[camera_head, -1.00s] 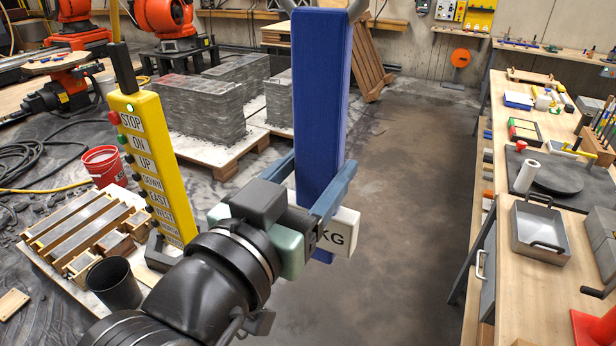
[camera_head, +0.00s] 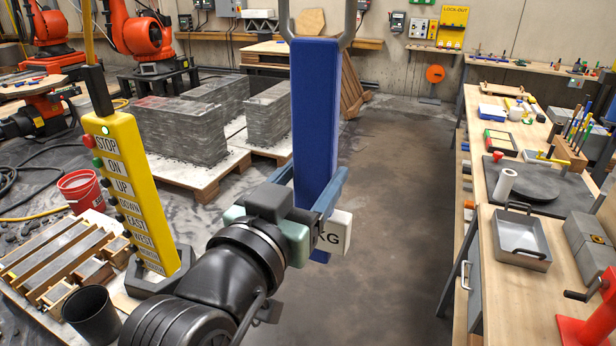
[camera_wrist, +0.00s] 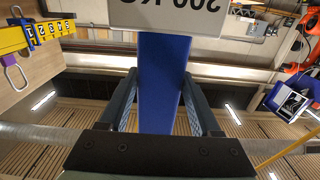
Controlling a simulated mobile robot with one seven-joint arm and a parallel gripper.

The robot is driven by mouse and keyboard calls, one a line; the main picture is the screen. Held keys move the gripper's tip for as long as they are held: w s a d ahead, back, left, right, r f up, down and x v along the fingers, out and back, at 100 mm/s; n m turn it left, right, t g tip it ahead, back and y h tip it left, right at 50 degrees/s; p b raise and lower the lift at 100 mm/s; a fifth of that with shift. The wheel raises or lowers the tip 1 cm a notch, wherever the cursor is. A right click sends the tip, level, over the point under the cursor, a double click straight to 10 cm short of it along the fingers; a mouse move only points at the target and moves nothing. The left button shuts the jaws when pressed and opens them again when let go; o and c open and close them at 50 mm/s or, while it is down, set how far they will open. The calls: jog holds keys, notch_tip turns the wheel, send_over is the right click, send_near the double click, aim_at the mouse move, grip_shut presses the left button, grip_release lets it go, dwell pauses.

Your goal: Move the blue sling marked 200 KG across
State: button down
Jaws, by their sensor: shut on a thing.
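The blue sling (camera_head: 314,110) hangs upright in the middle of the head view, its top at a grey metal hook or shackle. My gripper (camera_head: 318,196) is shut on the sling low down, its two blue-grey fingers on either side. A white tag (camera_head: 336,233) with "KG" showing sits just beyond the fingers, partly hidden by my gripper. In the wrist view the sling (camera_wrist: 163,85) runs between the fingers (camera_wrist: 160,103), and the tag (camera_wrist: 168,14) reads "200 KG" upside down.
A yellow pendant control (camera_head: 135,195) hangs at left, close to my arm. Grey printed blocks (camera_head: 180,130) stand on pallets behind. A long workbench (camera_head: 485,225) with trays and tools runs along the right. The concrete floor (camera_head: 400,180) between is clear.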

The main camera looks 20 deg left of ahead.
aim_at(310, 200)
jog(key=shift+w+f+b, duration=0.2)
jog(key=shift+f+b, duration=0.4)
jog(key=shift+f, duration=0.1)
jog(key=shift+w+f+b, duration=0.15)
jog(key=shift+f+b, duration=0.4)
jog(key=shift+f, duration=0.1)
grip_release()
jog(key=shift+f, duration=0.2)
jog(key=shift+s, duration=0.15)
